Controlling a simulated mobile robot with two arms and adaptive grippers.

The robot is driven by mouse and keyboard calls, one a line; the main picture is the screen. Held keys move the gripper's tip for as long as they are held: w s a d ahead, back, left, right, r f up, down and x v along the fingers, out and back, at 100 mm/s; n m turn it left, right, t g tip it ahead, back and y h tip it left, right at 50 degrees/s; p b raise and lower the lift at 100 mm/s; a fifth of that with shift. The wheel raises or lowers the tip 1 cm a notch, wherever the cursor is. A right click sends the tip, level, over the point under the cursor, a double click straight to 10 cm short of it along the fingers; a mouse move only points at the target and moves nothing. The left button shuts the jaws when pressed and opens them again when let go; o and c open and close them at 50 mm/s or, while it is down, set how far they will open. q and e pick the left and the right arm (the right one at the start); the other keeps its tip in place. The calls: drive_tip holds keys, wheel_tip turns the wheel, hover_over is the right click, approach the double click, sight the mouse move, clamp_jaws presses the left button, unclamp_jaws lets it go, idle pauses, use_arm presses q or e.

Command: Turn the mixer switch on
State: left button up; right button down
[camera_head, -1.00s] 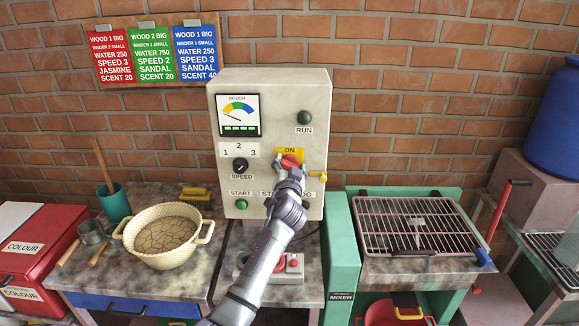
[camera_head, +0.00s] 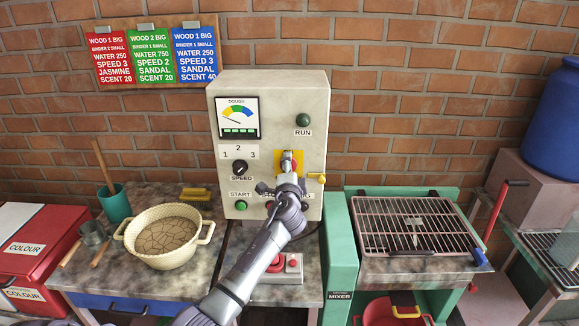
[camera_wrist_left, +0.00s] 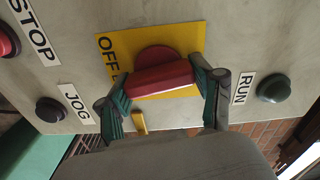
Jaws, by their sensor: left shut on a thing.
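The mixer switch is a red rotary handle (camera_wrist_left: 158,78) on a yellow plate (camera_wrist_left: 190,45) on the grey control box (camera_head: 262,110). In the left wrist view my left gripper (camera_wrist_left: 160,82) is shut on the handle, with one finger at each end. The handle lies roughly along the line from the OFF mark toward the RUN side. OFF shows on the plate; the ON mark is hidden. In the head view my left gripper (camera_head: 288,164) covers most of the switch. The RUN lamp (camera_head: 303,121) is dark green. My right gripper is not in view.
Left of the box are the speed knob (camera_head: 239,168) and green start button (camera_head: 241,206). A yellow lever (camera_head: 316,178) sticks out right of the switch. The black jog button (camera_wrist_left: 49,109) and red stop button (camera_wrist_left: 8,42) are near my gripper. A bowl (camera_head: 148,248) stands left.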

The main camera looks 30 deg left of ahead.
use_arm(q)
drive_tip(key=shift+f+m, duration=0.15)
drive_tip(key=shift+m, duration=0.85)
drive_tip(key=o, duration=1.2)
drive_tip(key=shift+c, duration=0.2)
drive_tip(key=v, duration=1.2)
drive_tip(key=shift+p, duration=0.3)
drive_tip(key=shift+d+f, duration=0.1)
